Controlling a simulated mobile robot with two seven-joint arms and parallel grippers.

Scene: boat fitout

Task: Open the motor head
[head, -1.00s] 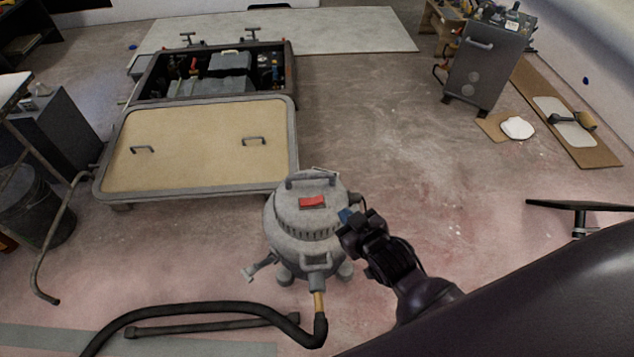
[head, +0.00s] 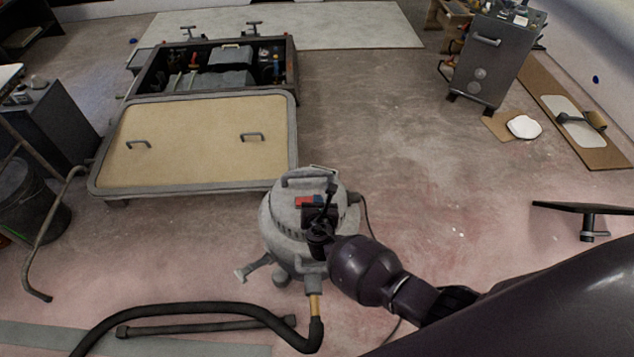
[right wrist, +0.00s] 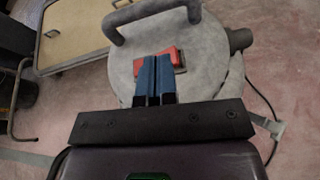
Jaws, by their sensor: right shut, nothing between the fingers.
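The motor head is the grey domed top (head: 297,208) of a round shop-vacuum-like machine, with a carrying handle (head: 309,176) and a red part (head: 304,201) on its top. It sits on the machine's body. My right gripper (head: 321,196) is over the top of the head, by the red part. In the right wrist view, its two blue fingers (right wrist: 154,78) are shut together with nothing between them, their tips overlapping the red part (right wrist: 174,58) in the picture. I cannot tell whether they touch it. The grey handle (right wrist: 150,14) arches beyond the fingertips. My left gripper is not in view.
A black hose (head: 180,309) runs along the floor in front of the machine, with a dark bar (head: 200,326) beside it. A beige hatch panel (head: 195,145) lies behind left, beside an open engine bay (head: 262,72). The floor to the right is mostly clear.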

